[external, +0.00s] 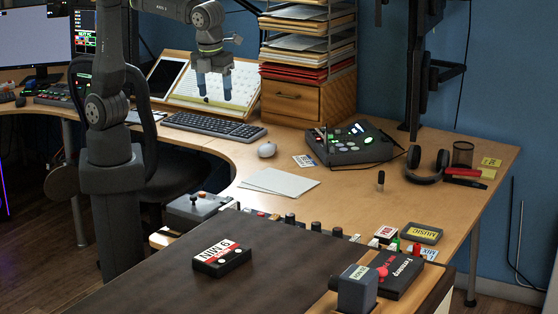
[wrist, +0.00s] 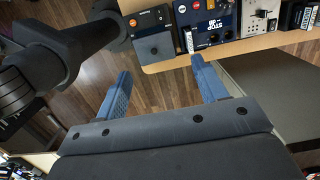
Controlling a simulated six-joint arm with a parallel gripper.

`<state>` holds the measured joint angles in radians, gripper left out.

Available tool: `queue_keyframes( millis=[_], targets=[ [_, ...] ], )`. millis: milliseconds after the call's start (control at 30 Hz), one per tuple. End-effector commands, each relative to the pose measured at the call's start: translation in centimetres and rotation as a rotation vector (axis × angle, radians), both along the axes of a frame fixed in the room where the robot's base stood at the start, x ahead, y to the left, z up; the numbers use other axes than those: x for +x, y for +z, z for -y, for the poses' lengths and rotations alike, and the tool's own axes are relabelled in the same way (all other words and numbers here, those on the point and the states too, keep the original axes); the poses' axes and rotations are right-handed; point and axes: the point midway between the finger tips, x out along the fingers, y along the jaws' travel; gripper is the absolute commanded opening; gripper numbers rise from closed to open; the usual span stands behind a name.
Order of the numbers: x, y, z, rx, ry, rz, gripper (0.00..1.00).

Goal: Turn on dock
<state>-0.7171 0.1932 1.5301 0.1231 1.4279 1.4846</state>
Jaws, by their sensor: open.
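My gripper (external: 217,97) hangs with its blue fingers pointing down, above the back desk near the keyboard in the external view. In the wrist view a black box with an orange button (wrist: 152,32) and a dark blue device with a display (wrist: 207,20) stand beyond the fingertips. Neither touches the fingers. Whether any dock is on cannot be told.
A lit console (external: 350,143) stands on the wooden desk (external: 440,215). A keyboard (external: 213,126), a mouse (external: 267,150), headphones (external: 428,163) and a paper rack (external: 308,45) are around it. A grey joystick box (external: 192,211) and a "9 MIN" box (external: 222,258) are nearer the camera.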

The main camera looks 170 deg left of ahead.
Motion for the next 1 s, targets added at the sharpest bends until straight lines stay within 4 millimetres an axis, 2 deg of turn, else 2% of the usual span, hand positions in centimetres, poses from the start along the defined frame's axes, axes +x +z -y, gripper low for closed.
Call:
queue_keyframes(
  millis=[33, 167, 300, 467, 1000],
  targets=[
    [0.0, 0.0, 0.0, 0.000, 0.000, 0.000, 0.55],
    [0.0, -0.2, -0.1, 0.001, 0.016, 0.001, 0.29],
    [0.0, -1.4, -0.4, 0.010, 0.112, 0.008, 0.02],
    [-0.2, -4.0, -1.0, 0.030, 0.342, 0.025, 0.00],
    [-1.6, -13.5, -2.3, 0.108, 1.223, 0.102, 0.00]
  ],
)
